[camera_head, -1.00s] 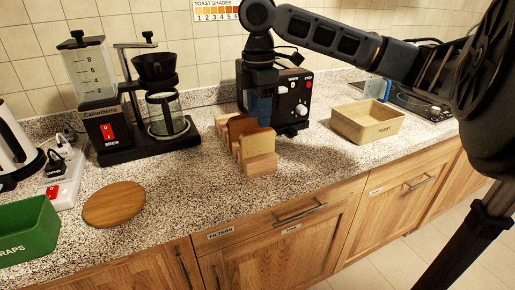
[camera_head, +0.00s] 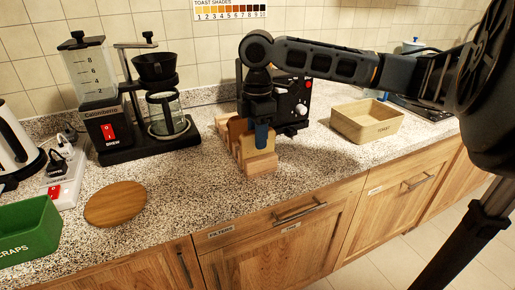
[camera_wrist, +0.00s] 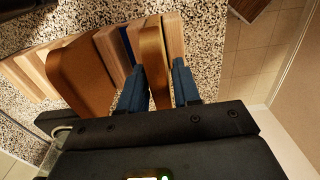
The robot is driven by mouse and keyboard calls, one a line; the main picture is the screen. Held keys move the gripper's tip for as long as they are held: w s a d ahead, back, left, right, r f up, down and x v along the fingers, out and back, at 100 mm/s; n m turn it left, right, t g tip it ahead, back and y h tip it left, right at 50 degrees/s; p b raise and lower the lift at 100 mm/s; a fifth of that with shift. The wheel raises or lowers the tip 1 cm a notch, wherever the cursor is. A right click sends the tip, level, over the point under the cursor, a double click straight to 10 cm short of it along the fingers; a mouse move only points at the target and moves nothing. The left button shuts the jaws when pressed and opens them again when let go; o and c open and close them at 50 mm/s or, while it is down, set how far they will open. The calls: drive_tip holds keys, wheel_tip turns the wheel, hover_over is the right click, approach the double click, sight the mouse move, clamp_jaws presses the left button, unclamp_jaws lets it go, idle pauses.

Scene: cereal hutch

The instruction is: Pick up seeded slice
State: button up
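A wooden rack (camera_head: 262,166) stands on the speckled counter and holds slices on edge. A pale tan slice (camera_head: 270,142) is near its front, with a darker brown slice (camera_head: 236,127) behind it. In the wrist view the tan slice (camera_wrist: 153,50) and the brown slice (camera_wrist: 78,75) stand between wooden dividers. I cannot make out seeds on either. My gripper (camera_head: 261,142) points down over the rack. In the wrist view its blue fingers (camera_wrist: 158,72) are apart, one on each side of the tan slice, with small gaps visible. Part of the tan slice is hidden by the fingers.
A black toaster (camera_head: 294,102) stands just behind the rack. A tan basket (camera_head: 367,133) is to the right, and a coffee maker (camera_head: 150,145) to the left. A round wooden board (camera_head: 115,204) and a green scraps bin (camera_head: 28,232) are at the front left.

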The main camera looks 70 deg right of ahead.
drive_tip(key=c, duration=0.4)
drive_tip(key=shift+r, duration=0.1)
